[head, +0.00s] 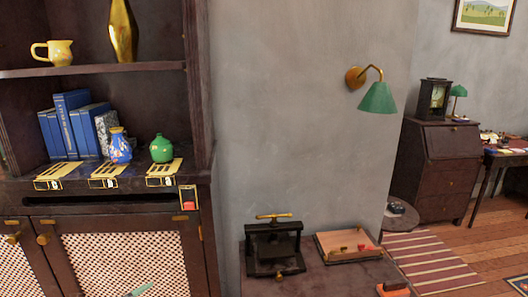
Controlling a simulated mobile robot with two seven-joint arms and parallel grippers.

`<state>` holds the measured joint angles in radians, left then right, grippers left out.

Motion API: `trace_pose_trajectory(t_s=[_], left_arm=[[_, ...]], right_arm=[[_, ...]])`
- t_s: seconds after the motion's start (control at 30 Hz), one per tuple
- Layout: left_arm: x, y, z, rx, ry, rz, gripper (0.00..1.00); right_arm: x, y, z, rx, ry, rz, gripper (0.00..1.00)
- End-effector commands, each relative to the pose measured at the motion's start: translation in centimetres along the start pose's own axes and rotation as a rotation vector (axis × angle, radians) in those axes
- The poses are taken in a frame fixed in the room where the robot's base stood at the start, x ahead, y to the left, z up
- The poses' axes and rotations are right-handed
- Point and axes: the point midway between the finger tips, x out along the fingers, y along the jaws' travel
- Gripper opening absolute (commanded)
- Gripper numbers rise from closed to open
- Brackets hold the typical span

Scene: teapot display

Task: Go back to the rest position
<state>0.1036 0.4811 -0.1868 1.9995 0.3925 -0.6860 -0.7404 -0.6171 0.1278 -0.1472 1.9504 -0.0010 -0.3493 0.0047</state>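Neither of my grippers shows in the head view, and no part of my arms can be made out for sure. Whether the grippers hold anything cannot be seen. A dark wooden cabinet (108,214) stands at the left. On its counter are a blue patterned vase (120,147) and a round green vase (161,149), upright and apart. Yellow cards (110,172) lie along the counter's front edge. A yellow jug (54,52) and a gold vase (123,32) stand on the shelf above.
Blue books (70,125) lean inside the cabinet. A low table at the bottom centre bears a black press (273,246) and a wooden tray (348,247). A green wall lamp (378,97) juts out above. Open floor with a striped rug (430,262) lies at the right.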

Motion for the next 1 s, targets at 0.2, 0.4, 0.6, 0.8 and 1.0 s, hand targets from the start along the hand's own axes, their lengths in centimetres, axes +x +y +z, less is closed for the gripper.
trace_pose_trajectory(t_s=[0.2,0.4,0.6,0.8,1.0], left_arm=[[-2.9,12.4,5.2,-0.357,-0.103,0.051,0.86],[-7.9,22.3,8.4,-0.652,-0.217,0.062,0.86],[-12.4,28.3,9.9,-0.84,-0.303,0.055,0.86],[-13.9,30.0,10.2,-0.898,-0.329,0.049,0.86],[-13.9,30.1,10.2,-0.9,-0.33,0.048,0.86]], right_arm=[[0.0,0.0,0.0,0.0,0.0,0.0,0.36],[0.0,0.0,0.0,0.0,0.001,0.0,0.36],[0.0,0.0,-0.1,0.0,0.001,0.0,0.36],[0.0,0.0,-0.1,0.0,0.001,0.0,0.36],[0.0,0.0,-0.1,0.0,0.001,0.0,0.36]])
